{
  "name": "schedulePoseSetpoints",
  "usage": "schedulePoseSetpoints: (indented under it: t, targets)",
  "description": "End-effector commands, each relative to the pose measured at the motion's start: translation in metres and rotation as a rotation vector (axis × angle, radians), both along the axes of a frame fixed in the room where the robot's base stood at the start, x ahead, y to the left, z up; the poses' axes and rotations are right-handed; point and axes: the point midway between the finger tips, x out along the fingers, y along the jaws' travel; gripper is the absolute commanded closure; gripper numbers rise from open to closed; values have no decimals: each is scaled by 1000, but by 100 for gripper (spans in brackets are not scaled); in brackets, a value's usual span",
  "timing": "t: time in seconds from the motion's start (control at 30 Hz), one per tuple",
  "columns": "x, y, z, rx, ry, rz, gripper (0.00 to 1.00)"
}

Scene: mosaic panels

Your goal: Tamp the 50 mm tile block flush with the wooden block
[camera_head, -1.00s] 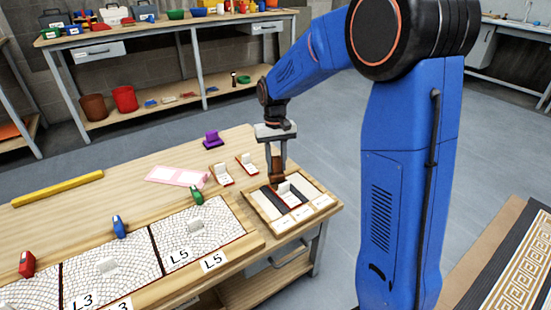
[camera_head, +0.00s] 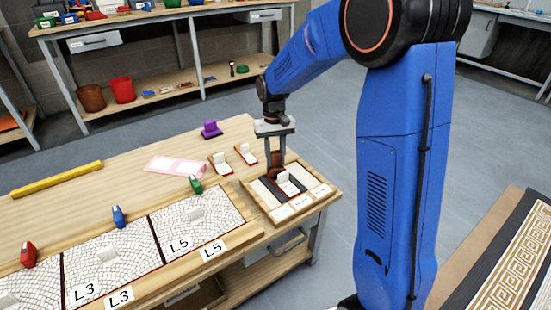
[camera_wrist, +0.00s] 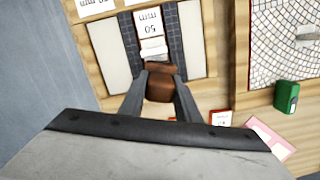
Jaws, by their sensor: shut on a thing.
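My gripper (camera_head: 275,158) is shut on the brown wooden block (camera_wrist: 160,88), which it holds upright at the far edge of the small tray. The block also shows in the head view (camera_head: 277,168). The white tile block (camera_wrist: 150,24), labelled 50 mm, lies between two dark strips in the tray. It shows in the head view (camera_head: 291,189) with a raised white grip on it. In the wrist view the block is just beside the tile block's near end; I cannot tell whether they touch.
The tray (camera_head: 333,196) sits at the table's right end. Mosaic panels (camera_head: 106,262) lie to its left, with green (camera_head: 196,184), blue (camera_head: 118,216) and red (camera_head: 28,255) things behind them. Two white pieces (camera_head: 221,164) and a purple thing (camera_head: 210,129) stand beyond the tray.

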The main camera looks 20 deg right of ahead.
Motion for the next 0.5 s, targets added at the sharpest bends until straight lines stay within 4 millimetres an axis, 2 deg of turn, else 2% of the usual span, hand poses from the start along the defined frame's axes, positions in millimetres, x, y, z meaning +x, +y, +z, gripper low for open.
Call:
schedulePoseSetpoints:
  t: [0.5]
  targets:
    - [0, 0, -3, 0, 0, 0, 93]
